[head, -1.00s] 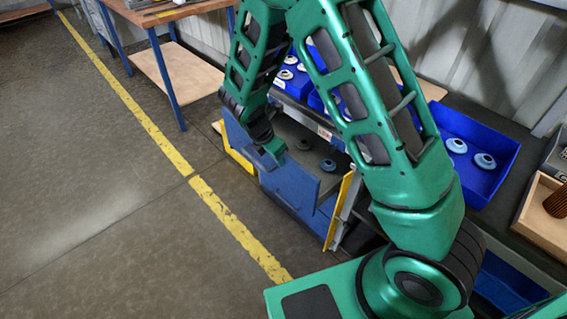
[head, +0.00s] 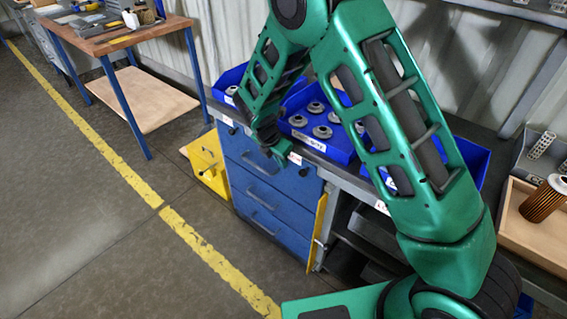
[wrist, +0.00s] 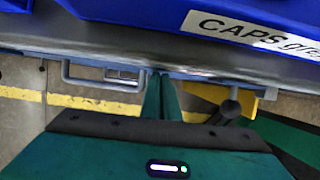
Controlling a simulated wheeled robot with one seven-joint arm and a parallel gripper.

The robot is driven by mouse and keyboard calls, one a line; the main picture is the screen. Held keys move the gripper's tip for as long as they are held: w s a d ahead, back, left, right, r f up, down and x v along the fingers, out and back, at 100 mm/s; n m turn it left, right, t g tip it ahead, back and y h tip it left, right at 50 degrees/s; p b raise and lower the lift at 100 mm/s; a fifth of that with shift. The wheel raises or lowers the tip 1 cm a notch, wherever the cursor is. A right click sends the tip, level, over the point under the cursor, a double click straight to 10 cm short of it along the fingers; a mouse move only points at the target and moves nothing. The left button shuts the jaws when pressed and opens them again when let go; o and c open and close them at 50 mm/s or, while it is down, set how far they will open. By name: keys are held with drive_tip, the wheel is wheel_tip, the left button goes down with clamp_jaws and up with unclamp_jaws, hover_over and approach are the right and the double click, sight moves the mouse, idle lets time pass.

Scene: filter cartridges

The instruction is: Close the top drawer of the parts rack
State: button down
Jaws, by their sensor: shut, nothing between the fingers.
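The parts rack is a blue cabinet with stacked drawers (head: 268,197) in the head view. Its top drawer (head: 243,150) has its front level with the fronts below, and I see no gap; my arm covers part of its upper edge. My gripper (head: 281,160) is at the upper right of this front, fingers pointing down. In the wrist view my gripper (wrist: 162,92) has its narrow green fingers together, with nothing between them, close to the rack's top edge. A grey bar handle (wrist: 105,80) shows left of the fingers. Whether they touch the drawer I cannot tell.
Blue bins (head: 318,125) with grey ringed parts stand on the bench above the rack; a labelled bin (wrist: 225,25) is close to my fingers. A yellow box (head: 208,165) stands left of the rack, a yellow panel (head: 317,235) at its right. The floor in front is clear.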

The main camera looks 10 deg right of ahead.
drive_tip(key=shift+w+d+r, duration=0.1)
drive_tip(key=shift+w+d, duration=0.2)
drive_tip(key=shift+d, duration=0.2)
drive_tip(key=s+a+r, duration=0.6)
drive_tip(key=a+r, duration=0.1)
drive_tip(key=r, duration=0.2)
drive_tip(key=s+d+r+m+g, duration=0.1)
drive_tip(key=s+d+r+m, duration=0.3)
drive_tip(key=d, duration=0.4)
drive_tip(key=s+d+r+m, duration=0.2)
drive_tip(key=d+r+m, duration=0.2)
drive_tip(key=d+m, duration=0.3)
drive_tip(key=s+d+r+m+g, duration=0.1)
drive_tip(key=s+d+r+m, duration=0.25)
drive_tip(key=d, duration=0.65)
drive_tip(key=s+d+r+m+y, duration=0.1)
drive_tip(key=s+d+r+m, duration=0.1)
drive_tip(key=s+d+m, duration=0.3)
drive_tip(key=s+d+r+m+y, duration=0.2)
drive_tip(key=s+d+m, duration=0.3)
drive_tip(key=s+m, duration=0.8)
drive_tip(key=s, duration=0.7)
drive_tip(key=shift+g, duration=0.4)
